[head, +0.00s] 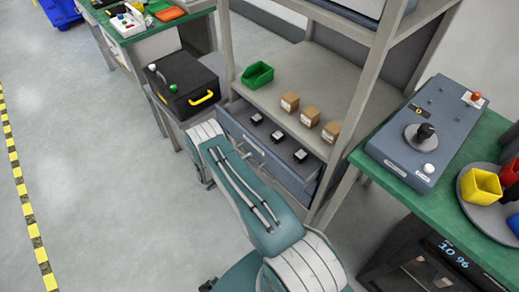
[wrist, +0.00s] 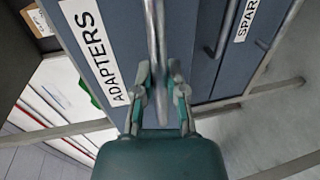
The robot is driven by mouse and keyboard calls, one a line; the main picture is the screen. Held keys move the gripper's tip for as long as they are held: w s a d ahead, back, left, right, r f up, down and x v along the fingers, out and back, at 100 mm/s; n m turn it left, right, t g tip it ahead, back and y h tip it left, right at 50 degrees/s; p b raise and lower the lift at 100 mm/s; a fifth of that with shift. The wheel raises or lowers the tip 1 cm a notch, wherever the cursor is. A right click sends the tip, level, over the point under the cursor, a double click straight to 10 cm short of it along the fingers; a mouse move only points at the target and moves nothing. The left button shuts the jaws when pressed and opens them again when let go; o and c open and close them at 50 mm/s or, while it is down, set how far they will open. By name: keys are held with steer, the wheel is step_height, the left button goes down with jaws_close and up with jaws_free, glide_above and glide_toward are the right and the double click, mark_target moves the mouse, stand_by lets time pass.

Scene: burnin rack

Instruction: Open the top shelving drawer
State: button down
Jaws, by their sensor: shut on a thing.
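The top shelving drawer (head: 240,122) is pulled partly out below the shelf, and several small black items (head: 277,136) show inside it. In the wrist view its blue-grey front (wrist: 110,25) has a white label reading "ADAPTERS" (wrist: 96,48). A metal bar handle (wrist: 155,35) runs along that front. My gripper (wrist: 161,96) is shut on this handle, with one finger on each side of it. In the head view my arm covers part of the drawer front, and I cannot make out the gripper there.
A second drawer, labelled "SPAR…" (wrist: 246,20), has its own handle (wrist: 222,35). A green bin (head: 257,75) and small cardboard boxes (head: 310,116) stand on the shelf (head: 325,78). A green bench (head: 420,205) is at right; a black case (head: 184,88) is at left.

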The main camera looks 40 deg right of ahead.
steer(key=f+v, duration=0.3)
steer(key=v, duration=1.2)
steer(key=shift+s+a+f, duration=0.25)
steer(key=shift+s+a, duration=0.05)
steer(key=c, duration=0.7)
jaws_free()
steer(key=shift+w, duration=0.1)
steer(key=shift+r, duration=0.1)
steer(key=v, duration=1.2)
